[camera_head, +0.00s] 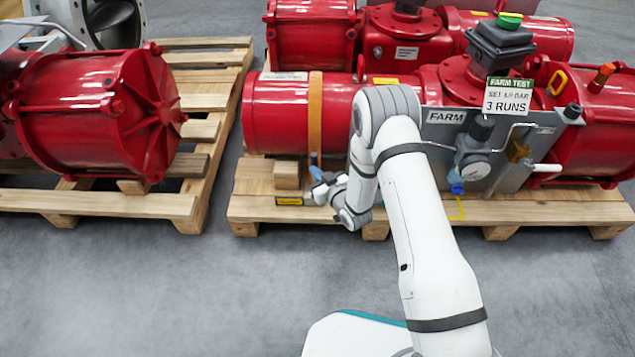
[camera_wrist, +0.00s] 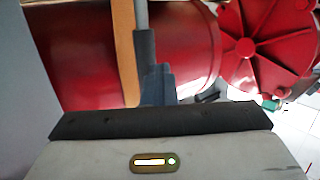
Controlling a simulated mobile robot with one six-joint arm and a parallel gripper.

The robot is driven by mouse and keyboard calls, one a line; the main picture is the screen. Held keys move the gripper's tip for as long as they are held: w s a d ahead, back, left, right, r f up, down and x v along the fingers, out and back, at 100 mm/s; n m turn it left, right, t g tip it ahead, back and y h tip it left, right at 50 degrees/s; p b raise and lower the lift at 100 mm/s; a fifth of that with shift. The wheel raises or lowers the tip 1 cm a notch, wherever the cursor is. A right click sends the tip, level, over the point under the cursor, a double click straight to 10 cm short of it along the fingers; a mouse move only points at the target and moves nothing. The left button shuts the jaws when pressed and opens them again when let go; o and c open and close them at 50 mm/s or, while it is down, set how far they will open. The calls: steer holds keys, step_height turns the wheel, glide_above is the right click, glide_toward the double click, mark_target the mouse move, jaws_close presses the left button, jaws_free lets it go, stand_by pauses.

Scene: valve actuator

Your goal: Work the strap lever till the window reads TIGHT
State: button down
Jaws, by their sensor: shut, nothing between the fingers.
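An orange strap (camera_head: 315,110) runs over the red cylinder on the pallet; it also shows in the wrist view (camera_wrist: 124,50). A grey rod with a darker sleeve, which looks like the strap lever (camera_wrist: 144,45), lies along the strap in the wrist view. My gripper (camera_head: 318,174) is low in front of the strap's lower end. Its blue-grey fingers (camera_wrist: 158,86) are shut with nothing between them, close to the rod's sleeved end; I cannot tell whether they touch. A small yellow label (camera_head: 289,201) is on the pallet's front; its text is too small to read, and I cannot make out the window.
A wooden block (camera_head: 287,175) stands left of my gripper. A grey panel (camera_head: 445,135) with a gauge and tubing is to the right, under a FARM TEST sign (camera_head: 509,95). Another pallet (camera_head: 100,203) with a red cylinder is at left. The front floor is clear.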

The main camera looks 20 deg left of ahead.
steer(key=s+d+f+b, duration=0.1)
steer(key=s+f, duration=0.1)
steer(key=s, duration=0.4)
steer(key=shift+d+f+b, duration=0.25)
steer(key=shift+f+b, duration=0.05)
steer(key=shift+f, duration=0.05)
steer(key=shift+s, duration=0.1)
stand_by(0.4)
steer(key=s, duration=0.1)
steer(key=s+f+b, duration=0.1)
steer(key=s, duration=0.1)
steer(key=s+d+f, duration=0.1)
steer(key=shift+s+b, duration=0.25)
steer(key=shift+b, duration=0.05)
steer(key=shift+r, duration=0.1)
stand_by(0.7)
